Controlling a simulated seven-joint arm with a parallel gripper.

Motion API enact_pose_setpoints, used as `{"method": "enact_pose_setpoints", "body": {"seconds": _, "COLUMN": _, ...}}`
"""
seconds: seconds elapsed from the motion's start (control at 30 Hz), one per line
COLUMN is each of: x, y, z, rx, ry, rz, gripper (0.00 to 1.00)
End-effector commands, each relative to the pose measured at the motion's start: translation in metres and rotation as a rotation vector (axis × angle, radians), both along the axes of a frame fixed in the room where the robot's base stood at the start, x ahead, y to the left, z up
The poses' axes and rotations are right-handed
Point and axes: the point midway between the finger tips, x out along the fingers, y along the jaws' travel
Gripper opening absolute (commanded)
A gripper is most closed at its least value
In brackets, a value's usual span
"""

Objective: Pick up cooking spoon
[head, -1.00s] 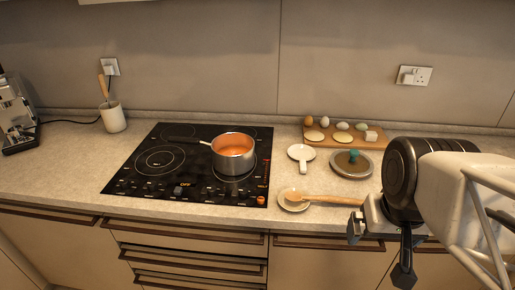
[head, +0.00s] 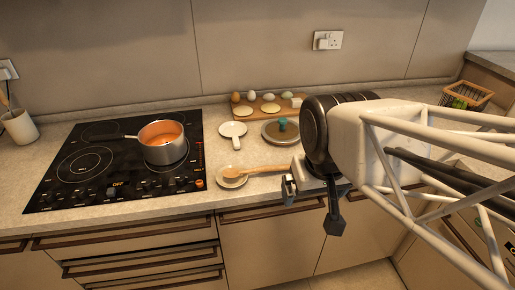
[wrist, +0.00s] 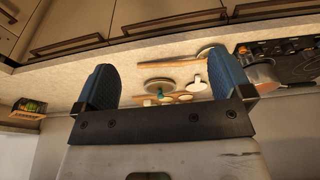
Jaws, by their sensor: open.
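The wooden cooking spoon (head: 258,169) lies near the counter's front edge, its head on a small round pale dish (head: 231,181) and its handle pointing right. My gripper (head: 311,200) is open and empty near the handle's end, over the counter's front edge. The arm hides part of the counter beyond. In the wrist view the spoon (wrist: 170,63) shows lengthwise between my two blue fingers (wrist: 166,85), apart from them, with its head towards the right finger. The dish (wrist: 205,51) is partly hidden by that finger.
A pot of orange soup (head: 163,143) stands on the black hob (head: 85,180), left of the spoon. A wire basket (head: 465,98) stands far right.

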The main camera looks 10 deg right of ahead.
Motion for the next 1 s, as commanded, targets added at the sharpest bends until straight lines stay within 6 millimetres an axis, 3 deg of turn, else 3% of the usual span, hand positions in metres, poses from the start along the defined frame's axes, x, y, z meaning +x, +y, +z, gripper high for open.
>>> {"method": "enact_pose_setpoints", "body": {"seconds": 0.03, "x": 0.0, "y": 0.0, "z": 0.0, "rx": 0.0, "ry": 0.0, "rz": 0.0, "gripper": 0.89}}
{"method": "enact_pose_setpoints", "body": {"seconds": 0.27, "x": 0.0, "y": 0.0, "z": 0.0, "rx": 0.0, "ry": 0.0, "rz": 0.0, "gripper": 0.54}}
{"method": "enact_pose_setpoints", "body": {"seconds": 0.67, "x": 0.004, "y": 0.0, "z": 0.0, "rx": -0.004, "ry": 0.003, "rz": 0.017, "gripper": 0.54}}
{"method": "enact_pose_setpoints", "body": {"seconds": 0.87, "x": 0.023, "y": -0.002, "z": -0.001, "rx": -0.026, "ry": 0.022, "rz": 0.114, "gripper": 0.54}}
{"method": "enact_pose_setpoints", "body": {"seconds": 1.0, "x": 0.048, "y": -0.006, "z": -0.004, "rx": -0.054, "ry": 0.044, "rz": 0.243, "gripper": 0.54}}
